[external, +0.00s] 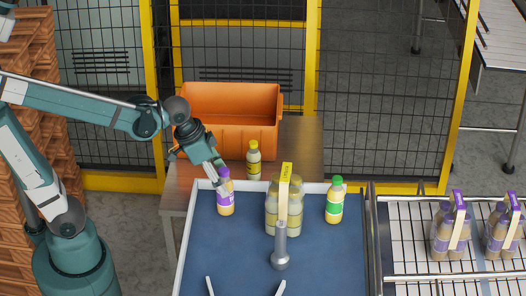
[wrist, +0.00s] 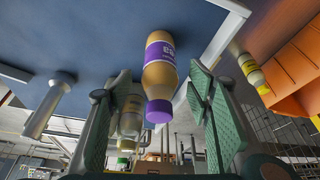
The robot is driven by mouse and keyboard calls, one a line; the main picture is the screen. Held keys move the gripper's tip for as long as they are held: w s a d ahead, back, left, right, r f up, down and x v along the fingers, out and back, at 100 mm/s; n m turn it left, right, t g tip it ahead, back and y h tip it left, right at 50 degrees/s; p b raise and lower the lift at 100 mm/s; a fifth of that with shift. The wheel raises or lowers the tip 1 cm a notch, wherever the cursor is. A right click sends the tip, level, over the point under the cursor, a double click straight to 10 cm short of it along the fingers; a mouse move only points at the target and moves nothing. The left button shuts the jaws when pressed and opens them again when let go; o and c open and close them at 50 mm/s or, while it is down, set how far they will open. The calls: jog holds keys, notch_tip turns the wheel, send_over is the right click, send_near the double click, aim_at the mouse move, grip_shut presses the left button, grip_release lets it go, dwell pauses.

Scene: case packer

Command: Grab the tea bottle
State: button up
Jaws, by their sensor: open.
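A bottle with a purple cap and purple label (external: 226,205) stands on the blue surface near its back left corner. In the wrist view, this bottle (wrist: 160,70) appears upside down between my two fingers, with a gap on both sides. My gripper (external: 218,168) is open, just above and behind the bottle's cap. A bottle with a green cap and label (external: 334,204) stands at the right of the blue surface. A yellow-capped bottle (external: 253,158) stands on the brown table behind. I cannot read which label says tea.
A yellow-tagged bottle pack (external: 271,212) and a grey post (external: 280,248) stand mid-surface. White rails edge the blue surface (external: 240,265). An orange crate (external: 240,138) is behind. A conveyor (external: 405,220) at right carries purple-tagged packs (external: 447,235).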

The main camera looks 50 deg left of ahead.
aim_at(228, 169)
jog(key=shift+x, duration=1.75)
jog(key=shift+w, duration=0.1)
jog(key=c, duration=1.1)
jog(key=shift+r, duration=0.1)
jog(key=shift+r, duration=4.9)
